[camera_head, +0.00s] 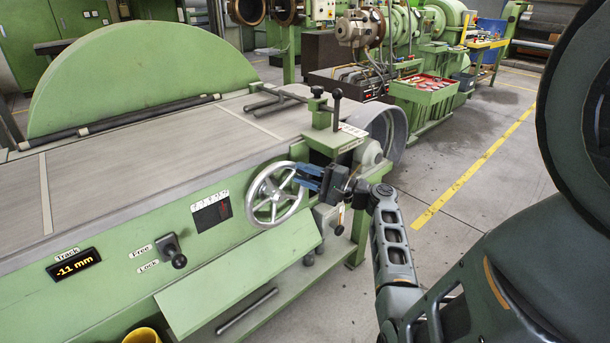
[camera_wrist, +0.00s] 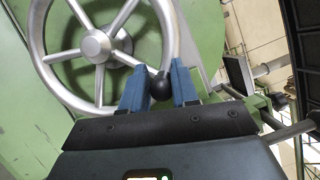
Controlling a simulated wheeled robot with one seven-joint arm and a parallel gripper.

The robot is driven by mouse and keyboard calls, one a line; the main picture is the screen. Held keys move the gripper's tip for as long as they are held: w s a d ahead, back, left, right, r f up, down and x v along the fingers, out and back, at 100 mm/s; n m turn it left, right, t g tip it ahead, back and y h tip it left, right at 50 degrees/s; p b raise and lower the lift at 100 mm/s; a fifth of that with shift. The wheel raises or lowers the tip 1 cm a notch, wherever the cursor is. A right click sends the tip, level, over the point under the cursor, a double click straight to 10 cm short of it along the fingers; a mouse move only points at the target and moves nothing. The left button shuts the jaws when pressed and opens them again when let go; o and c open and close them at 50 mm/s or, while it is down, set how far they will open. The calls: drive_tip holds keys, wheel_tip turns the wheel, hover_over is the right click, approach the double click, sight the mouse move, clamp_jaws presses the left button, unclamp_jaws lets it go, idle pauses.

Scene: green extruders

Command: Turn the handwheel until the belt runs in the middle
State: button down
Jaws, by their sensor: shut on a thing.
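The handwheel (camera_head: 276,194) is a silver spoked wheel on the green machine's front panel; it fills the upper left of the wrist view (camera_wrist: 95,45). My gripper (camera_head: 301,178) is at the wheel's right side. In the wrist view its blue fingers (camera_wrist: 160,88) are closed on the wheel's black ball knob (camera_wrist: 160,85). The wide grey belt (camera_head: 130,145) lies on the machine bed with a pale seam across it. The orange Track display (camera_head: 73,266) reads -11 mm. The black Free/Lock lever (camera_head: 173,251) has its knob angled downward, nearer the Lock label.
A sloping green flap (camera_head: 240,285) juts out below the wheel. A black clamp handle (camera_head: 336,105) stands above it on the machine's corner. A yellow cup-like object (camera_head: 142,336) is at the bottom edge. Open grey floor lies to the right.

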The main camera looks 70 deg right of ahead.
drive_tip(key=c, duration=1.1)
unclamp_jaws()
drive_tip(key=shift+s+d+r, duration=0.1)
drive_tip(key=shift+d+r, duration=0.15)
drive_tip(key=shift+d, duration=0.1)
drive_tip(key=shift+o, duration=0.7)
drive_tip(key=shift+f, duration=0.1)
drive_tip(key=shift+a+f, duration=0.1)
drive_tip(key=shift+a, duration=0.05)
drive_tip(key=s+a+b, duration=0.1)
drive_tip(key=s, duration=0.6)
drive_tip(key=shift+s+a+f, duration=0.15)
drive_tip(key=shift+s+f, duration=0.15)
drive_tip(key=shift+f, duration=0.1)
